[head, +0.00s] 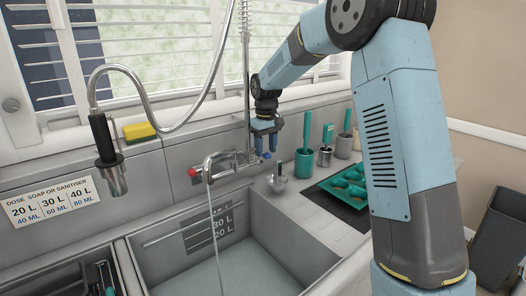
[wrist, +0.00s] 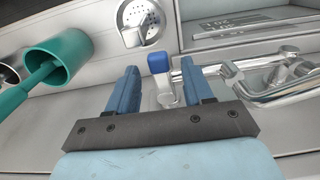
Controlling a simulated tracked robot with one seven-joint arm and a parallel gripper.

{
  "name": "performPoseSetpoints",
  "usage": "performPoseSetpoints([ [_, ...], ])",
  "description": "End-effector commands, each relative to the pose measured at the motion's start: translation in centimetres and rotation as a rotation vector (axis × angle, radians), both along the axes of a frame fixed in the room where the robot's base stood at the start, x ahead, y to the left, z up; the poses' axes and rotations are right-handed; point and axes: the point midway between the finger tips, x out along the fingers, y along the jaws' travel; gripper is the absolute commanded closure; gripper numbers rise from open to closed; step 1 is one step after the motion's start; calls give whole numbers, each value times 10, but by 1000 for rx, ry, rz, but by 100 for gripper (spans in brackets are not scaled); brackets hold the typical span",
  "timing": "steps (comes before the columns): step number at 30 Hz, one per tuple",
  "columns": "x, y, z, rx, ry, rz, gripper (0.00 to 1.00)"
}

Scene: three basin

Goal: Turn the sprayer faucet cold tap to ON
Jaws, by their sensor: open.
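The sprayer faucet's mixer body (head: 228,166) is mounted on the wall behind the sink. Its blue-capped cold tap (head: 266,156) is at the right end and a red-capped tap (head: 193,172) at the left. In the wrist view the blue cap (wrist: 158,62) stands on a chrome stem. My gripper (head: 265,143) points down at the cold tap. It is open, and in the wrist view its two blue fingers (wrist: 160,70) lie on either side of the tap, with visible gaps.
A green cup (head: 304,164) with a green-handled tool stands right of the tap. A teal tray (head: 347,186) lies farther right. The sink basin (head: 165,250) is in front. A spray head (head: 112,170) hangs at left, below a yellow sponge (head: 139,131).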

Motion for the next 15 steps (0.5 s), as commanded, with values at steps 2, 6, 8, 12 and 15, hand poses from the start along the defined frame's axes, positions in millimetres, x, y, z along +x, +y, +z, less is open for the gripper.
performPoseSetpoints([
  [2, 1, 0, 14, 1, -4, 0, 49],
  [6, 1, 0, 41, 2, -5, 0, 49],
  [8, 0, 0, 53, 1, -4, 0, 49],
  [12, 0, 0, 80, 1, -3, -1, 49],
  [15, 0, 0, 97, 2, -3, -1, 49],
])
